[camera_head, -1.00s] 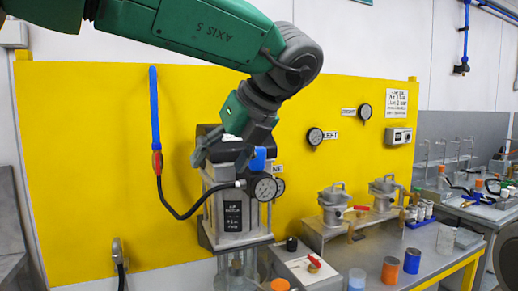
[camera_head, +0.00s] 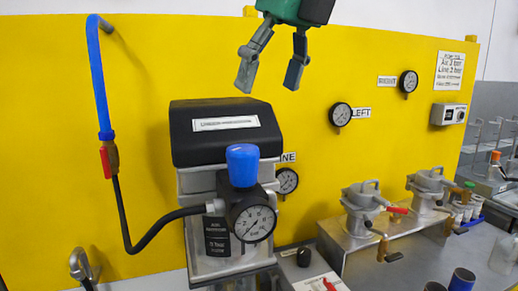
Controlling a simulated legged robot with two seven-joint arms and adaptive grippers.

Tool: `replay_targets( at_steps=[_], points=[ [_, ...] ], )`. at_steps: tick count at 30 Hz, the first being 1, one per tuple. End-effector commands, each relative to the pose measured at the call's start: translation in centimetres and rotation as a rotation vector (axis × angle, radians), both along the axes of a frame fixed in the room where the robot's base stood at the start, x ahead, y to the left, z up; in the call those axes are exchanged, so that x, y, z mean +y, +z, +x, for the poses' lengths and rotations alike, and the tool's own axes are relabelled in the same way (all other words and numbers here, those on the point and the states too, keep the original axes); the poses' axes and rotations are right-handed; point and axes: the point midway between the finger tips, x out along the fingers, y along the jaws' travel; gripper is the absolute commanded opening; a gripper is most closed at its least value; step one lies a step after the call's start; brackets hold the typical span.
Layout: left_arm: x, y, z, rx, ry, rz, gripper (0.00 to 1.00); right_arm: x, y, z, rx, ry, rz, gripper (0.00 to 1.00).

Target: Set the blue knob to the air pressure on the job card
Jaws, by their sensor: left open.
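The blue knob (camera_head: 243,165) stands upright on the black regulator, in front of the machine's black top. A round white gauge (camera_head: 255,223) faces me just below the knob; its needle seems to point to the lower left, but the exact reading is unclear. The job card (camera_head: 449,70) hangs on the yellow wall at the upper right. It has an air line and a line-pressure line in bar, with digits too small to read surely. My left gripper (camera_head: 272,75) is open and empty, fingers pointing down, above and apart from the knob. My right gripper is not in view.
A black hose (camera_head: 153,248) runs from the regulator to a blue pipe (camera_head: 97,75) with a red-handled valve. Wall gauges marked LINE (camera_head: 286,181), LEFT (camera_head: 340,114) and RIGHT (camera_head: 408,81) are at right. Metal pots (camera_head: 362,205) stand on the bench. The wall between gripper and knob is clear.

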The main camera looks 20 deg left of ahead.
Motion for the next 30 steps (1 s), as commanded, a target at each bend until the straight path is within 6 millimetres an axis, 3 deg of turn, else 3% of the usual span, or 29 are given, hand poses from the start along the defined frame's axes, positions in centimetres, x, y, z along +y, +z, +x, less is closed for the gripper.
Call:
replay_targets(
  at_steps=[5, 12, 19, 30],
  points=[
    [0.6, -1.4, 0.0, -0.002, 0.0, 0.001, 0.65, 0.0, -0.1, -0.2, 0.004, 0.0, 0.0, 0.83],
    [2.2, -6.4, 1.9, 0.008, -0.001, 0.001, 0.65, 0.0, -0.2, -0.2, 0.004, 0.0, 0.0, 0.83],
    [3.6, -10.3, 2.5, 0.004, -0.001, 0.0, 0.65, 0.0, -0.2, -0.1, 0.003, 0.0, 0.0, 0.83],
    [4.4, -12.9, 3.2, 0.002, -0.001, 0.0, 0.65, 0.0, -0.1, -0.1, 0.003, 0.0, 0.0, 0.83]
  ],
)
